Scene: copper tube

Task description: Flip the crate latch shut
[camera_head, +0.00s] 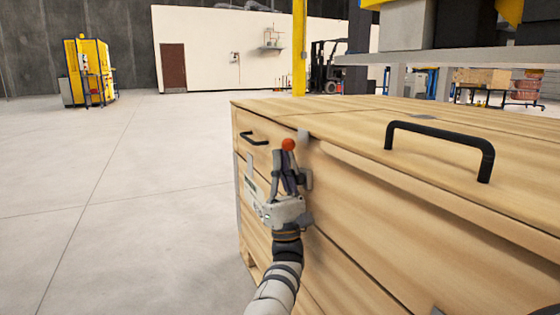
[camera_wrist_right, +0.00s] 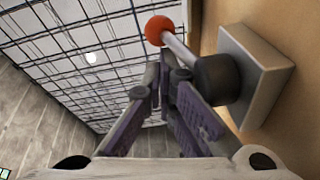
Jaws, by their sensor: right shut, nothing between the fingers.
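The large wooden crate (camera_head: 400,220) fills the right half of the head view, with its lid closed. The latch on its front face has a red ball knob (camera_head: 288,144) and a grey base (camera_head: 307,180), partly hidden by my right gripper. In the wrist view the red knob (camera_wrist_right: 160,30) sits on a light rod running to a dark hub (camera_wrist_right: 217,78) on a grey block (camera_wrist_right: 262,70). My right gripper (camera_head: 287,156) is shut and empty. Its fingertips (camera_wrist_right: 164,68) are close beside the rod, below the knob; I cannot tell whether they touch. My left gripper is out of view.
A black handle (camera_head: 440,135) stands up from the crate lid and another black handle (camera_head: 253,138) is on the crate's side. A small grey plate (camera_head: 303,136) is at the lid edge near the knob. The floor (camera_head: 110,200) left of the crate is clear.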

